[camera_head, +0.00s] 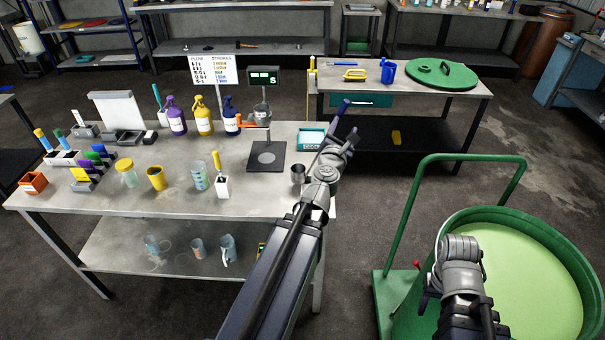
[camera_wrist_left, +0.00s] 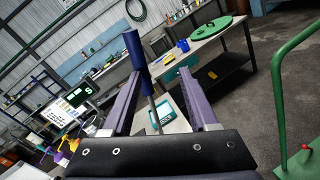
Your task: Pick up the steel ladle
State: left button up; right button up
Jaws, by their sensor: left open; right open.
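The steel ladle shows as a blue grip (camera_head: 342,107) on a thin steel rod in the head view, at the bench's right end. In the left wrist view the blue grip (camera_wrist_left: 134,48) stands up with its rod running down between my two fingers, nearer the left finger. A small steel cup (camera_head: 298,173) beside my arm may be its bowl; the joining part is hidden. My left gripper (camera_head: 338,140) is open around the rod; the wrist view shows its fingers apart (camera_wrist_left: 160,75). My right gripper (camera_head: 430,288) is low by the green drum, its fingers mostly hidden.
The bench (camera_head: 130,190) carries bottles, cups and a scale plate (camera_head: 267,157). A teal-framed device (camera_head: 311,139) lies close to my left gripper. A green drum (camera_head: 560,250) with pale green contents and a trolley handle (camera_head: 475,158) stand right. A second table holds a green lid (camera_head: 440,73).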

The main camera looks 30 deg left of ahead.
aim_at(339, 112)
pick_arm(q)
jog(key=shift+w+a+r+n+g+y, duration=0.1)
jog(key=shift+w+a+n+y, duration=0.25)
jog(key=shift+w+a, duration=0.65)
jog(key=shift+w+a+n+g+y, duration=0.1)
jog(key=shift+w+a+n, duration=0.5)
jog(key=shift+w, duration=0.7)
jog(key=shift+w+a+r+n+g+y, duration=0.1)
jog(key=shift+w+a+n+y, duration=0.15)
jog(key=shift+w+a, duration=0.8)
jog(key=shift+d, duration=0.15)
jog(key=shift+c, duration=0.6)
grip_shut()
